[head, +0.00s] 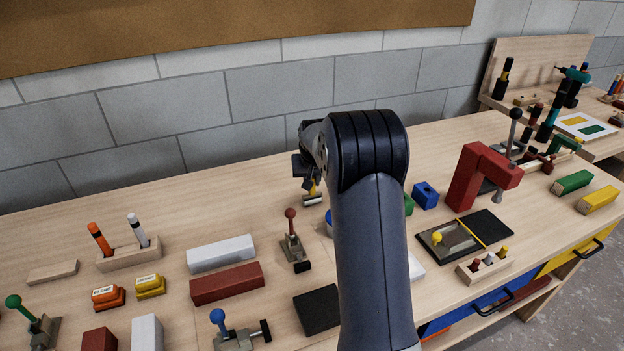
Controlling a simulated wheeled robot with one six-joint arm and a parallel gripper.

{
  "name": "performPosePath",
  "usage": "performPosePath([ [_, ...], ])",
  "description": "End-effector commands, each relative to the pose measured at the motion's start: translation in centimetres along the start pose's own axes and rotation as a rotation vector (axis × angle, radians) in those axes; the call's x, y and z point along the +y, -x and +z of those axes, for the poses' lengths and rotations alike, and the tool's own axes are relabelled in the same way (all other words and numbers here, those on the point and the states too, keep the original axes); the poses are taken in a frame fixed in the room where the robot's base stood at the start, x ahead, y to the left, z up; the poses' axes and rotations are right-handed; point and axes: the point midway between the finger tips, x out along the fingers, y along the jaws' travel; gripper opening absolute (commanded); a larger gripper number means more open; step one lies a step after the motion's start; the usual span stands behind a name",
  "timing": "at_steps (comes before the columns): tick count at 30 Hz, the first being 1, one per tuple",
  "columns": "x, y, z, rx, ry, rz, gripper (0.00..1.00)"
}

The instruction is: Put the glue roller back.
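My gripper (311,182) is past the bend of my arm, over the back part of the bench, partly hidden by my own wrist. It points down and looks shut on the yellow handle of the glue roller (313,200). The roller's pale head hangs below the fingers, close to the bench top; whether it touches cannot be told. A blue round thing (329,222), perhaps a pot, shows just in front of the roller, mostly hidden behind my arm.
Left are a marker holder (130,258), white (221,253) and dark red battens (227,284), and a red-knobbed clamp (293,250). Right are a blue block (425,195), a red clamp (478,178) and a black tray (430,248). The back left bench is clear.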

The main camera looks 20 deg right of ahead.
Motion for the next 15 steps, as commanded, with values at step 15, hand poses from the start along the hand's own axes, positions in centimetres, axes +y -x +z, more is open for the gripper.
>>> performPosePath([
  [15,-0.01,-0.19,0.09,0.000,0.000,0.000,0.40],
])
